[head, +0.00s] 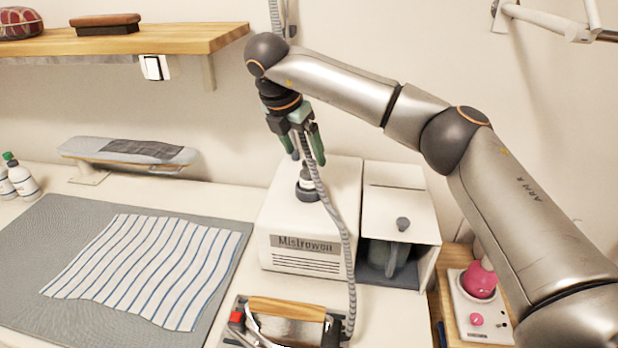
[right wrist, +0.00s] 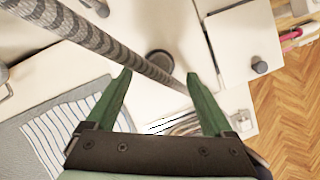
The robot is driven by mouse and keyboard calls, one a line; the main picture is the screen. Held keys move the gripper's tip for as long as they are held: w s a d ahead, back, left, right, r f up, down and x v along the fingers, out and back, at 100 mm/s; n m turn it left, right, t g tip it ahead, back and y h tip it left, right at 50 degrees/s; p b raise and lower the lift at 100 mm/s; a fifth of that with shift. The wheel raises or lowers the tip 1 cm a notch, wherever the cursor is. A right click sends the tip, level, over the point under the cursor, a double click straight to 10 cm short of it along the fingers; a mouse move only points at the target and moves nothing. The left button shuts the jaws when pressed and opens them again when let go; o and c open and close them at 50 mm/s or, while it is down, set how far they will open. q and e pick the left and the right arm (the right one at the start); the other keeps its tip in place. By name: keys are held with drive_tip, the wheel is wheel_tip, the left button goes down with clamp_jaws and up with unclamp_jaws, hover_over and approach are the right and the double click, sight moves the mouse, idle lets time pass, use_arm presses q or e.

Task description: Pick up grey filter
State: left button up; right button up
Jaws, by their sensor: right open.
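No part is clearly labelled as the grey filter. A dark grey round piece (head: 307,191) with a pale top sits upright on the white Mistrowen steam box (head: 308,243); in the right wrist view this grey piece (right wrist: 160,62) appears beyond and between the fingertips. Another grey item (head: 391,258) stands in the open compartment of the white unit (head: 403,208) to the right, partly in shadow. My right gripper (head: 307,157) is open and empty, pointing down above the round piece and apart from it. In the right wrist view its green fingers (right wrist: 158,80) are spread. My left gripper is out of view.
A ribbed grey hose (head: 345,245) passes close by the right gripper and runs down to the iron (head: 287,309) in front. A striped cloth (head: 150,265) lies on a grey mat at left. A wooden shelf (head: 130,42) is on the wall.

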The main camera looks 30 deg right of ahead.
sight(309, 162)
drive_tip(key=p+x, duration=0.1)
drive_tip(key=x, duration=0.3)
drive_tip(key=shift+w+d+f+p, duration=0.1)
drive_tip(key=shift+d+f+p, duration=0.15)
drive_tip(key=shift+p, duration=0.1)
drive_tip(key=shift+f, duration=0.3)
drive_tip(key=shift+c, duration=0.2)
clamp_jaws()
